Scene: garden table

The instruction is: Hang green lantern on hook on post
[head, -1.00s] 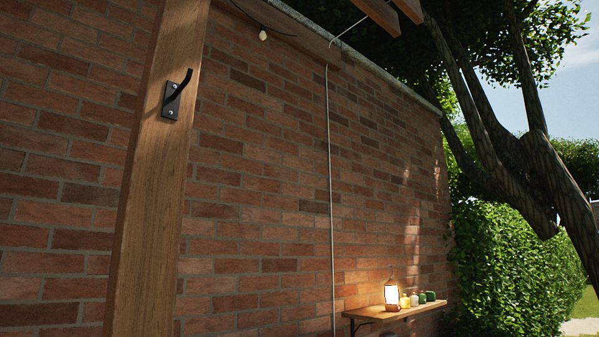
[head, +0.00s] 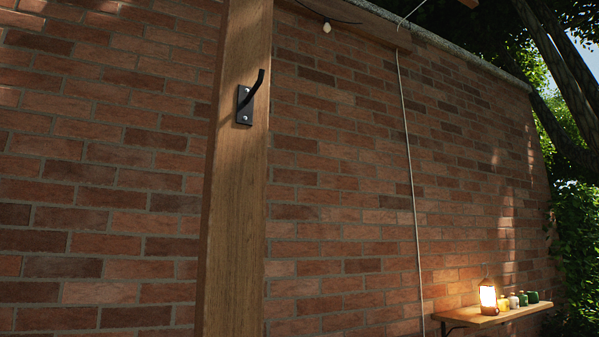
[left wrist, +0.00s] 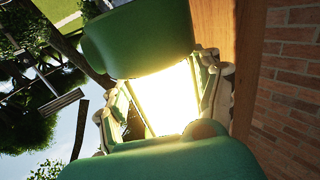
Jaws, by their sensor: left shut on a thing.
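The black hook (head: 250,98) is screwed to the upper part of the wooden post (head: 236,210) in the head view, and nothing hangs on it. The green lantern (left wrist: 140,38) fills the middle of the left wrist view, its glass glowing bright. My left gripper (left wrist: 165,95) is shut on the lantern, one finger on each side of it. In that view the post (left wrist: 213,30) runs behind the lantern. What part the fingers press on is partly washed out by the glow. Neither gripper shows in the head view.
A brick wall (head: 120,200) stands behind the post. At the lower right a wooden shelf (head: 492,314) holds another lit lantern (head: 488,297) and several small jars. A thin cable (head: 411,180) runs down the wall, and a bulb (head: 327,27) hangs at the top.

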